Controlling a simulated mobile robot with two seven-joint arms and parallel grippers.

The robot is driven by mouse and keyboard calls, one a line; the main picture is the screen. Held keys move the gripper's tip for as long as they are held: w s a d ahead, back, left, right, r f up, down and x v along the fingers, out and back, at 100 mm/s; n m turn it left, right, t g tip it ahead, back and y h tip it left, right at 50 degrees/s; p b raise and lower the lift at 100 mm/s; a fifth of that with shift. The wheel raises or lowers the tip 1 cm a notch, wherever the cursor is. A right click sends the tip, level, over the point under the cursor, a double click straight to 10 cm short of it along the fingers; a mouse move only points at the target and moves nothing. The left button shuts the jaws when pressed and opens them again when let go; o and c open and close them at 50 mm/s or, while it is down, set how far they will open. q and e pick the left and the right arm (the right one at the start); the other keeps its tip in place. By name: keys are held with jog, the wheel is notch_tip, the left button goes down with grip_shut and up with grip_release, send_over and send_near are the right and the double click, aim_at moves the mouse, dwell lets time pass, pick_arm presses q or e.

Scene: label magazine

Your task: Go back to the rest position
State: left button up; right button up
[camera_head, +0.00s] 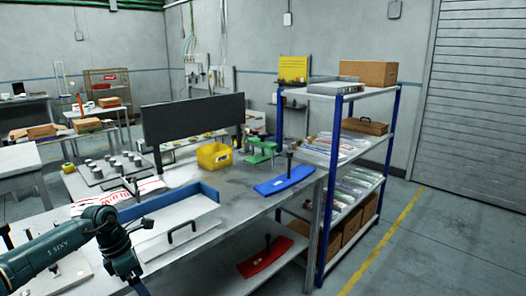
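My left arm comes in at the lower left of the head view, dark teal, over the front left part of the workbench (238,206). It bends downward and runs to the bottom edge. I cannot make out its gripper's fingers there. My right arm and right gripper do not show. A long blue-edged tray (207,190) lies on the bench beside my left arm, with a white plate with a black handle (181,233) in front of it.
A yellow bin (214,156), a green fixture (262,148) and a blue piece with a dark handle (285,181) stand on the bench. A red piece (264,257) lies on its lower shelf. A blue-posted rack (391,132) stands right; floor beyond it is clear.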

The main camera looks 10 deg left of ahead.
pick_arm(q)
jog(key=s+d+f+n+t+h, duration=0.1)
jog(key=s+d+n+t+h, duration=0.25)
jog(key=d, duration=0.65)
jog(key=d+f+n+t+h, duration=0.1)
jog(key=d+n+t+h, duration=0.1)
jog(key=d+n+h, duration=0.6)
jog(key=s+d+f+n+t+h, duration=0.1)
jog(key=s+d+n+t, duration=0.15)
jog(key=d, duration=0.95)
jog(key=s+a+f+n+y, duration=0.2)
jog(key=s+f+n+y, duration=0.2)
jog(key=n, duration=0.5)
jog(key=s+a+f+n+y, duration=0.3)
jog(key=s+f+n+y, duration=0.1)
jog(key=s+n, duration=0.3)
jog(key=s+a+f+n+t+y, duration=0.1)
jog(key=s+a+f+n+y, duration=0.2)
jog(key=n, duration=0.9)
notch_tip(320, 180, down, 3)
jog(key=s+y, duration=0.1)
jog(key=s, duration=0.2)
jog(key=shift+y, duration=0.35)
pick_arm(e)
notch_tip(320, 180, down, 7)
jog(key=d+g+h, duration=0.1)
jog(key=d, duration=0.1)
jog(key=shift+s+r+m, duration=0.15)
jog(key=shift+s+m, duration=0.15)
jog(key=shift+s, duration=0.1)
